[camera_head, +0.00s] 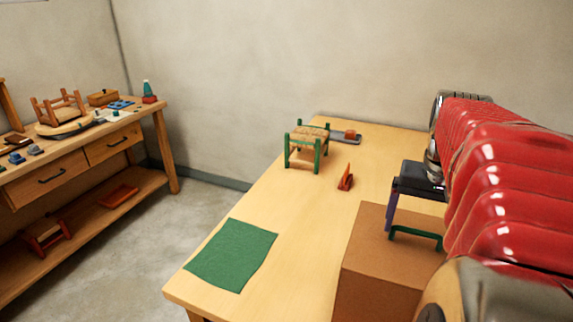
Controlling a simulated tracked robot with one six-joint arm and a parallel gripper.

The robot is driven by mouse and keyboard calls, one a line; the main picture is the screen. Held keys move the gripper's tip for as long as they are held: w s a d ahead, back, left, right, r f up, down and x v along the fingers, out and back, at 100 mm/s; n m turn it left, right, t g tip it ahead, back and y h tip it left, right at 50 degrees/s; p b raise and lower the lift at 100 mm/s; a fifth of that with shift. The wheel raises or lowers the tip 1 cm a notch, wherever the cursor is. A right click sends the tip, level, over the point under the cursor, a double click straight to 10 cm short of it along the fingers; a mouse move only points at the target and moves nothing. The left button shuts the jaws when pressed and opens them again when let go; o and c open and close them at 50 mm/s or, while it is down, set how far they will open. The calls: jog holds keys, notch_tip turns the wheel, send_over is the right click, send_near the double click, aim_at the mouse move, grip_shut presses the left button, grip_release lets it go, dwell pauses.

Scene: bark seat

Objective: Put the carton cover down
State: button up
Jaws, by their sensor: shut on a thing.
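The carton cover (375,262) is a plain brown box shape with a green handle (415,234) on top, at the lower right. Its lower part runs out of the picture, so I cannot tell whether it touches the table. My gripper (389,228) points down from a dark body above the cover. One purple finger shows, reaching the left end of the handle; the other finger is hidden. The gripper is shut on the carton cover by its handle, though the grip itself is partly hidden.
The light wooden table (305,245) has a green mat (231,255) at front left and bare wood beside it. A small green stool (308,146), a red-orange tool (346,178) and a grey tray (345,137) stand farther back. A workbench (145,118) stands at left.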

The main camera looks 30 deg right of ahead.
jog(key=shift+f, duration=0.35)
jog(key=o, duration=1.4)
jog(key=shift+o, duration=0.2)
jog(key=shift+r, duration=0.55)
notch_tip(320, 180, up, 12)
jog(key=s+a, duration=0.1)
jog(key=shift+a, duration=0.2)
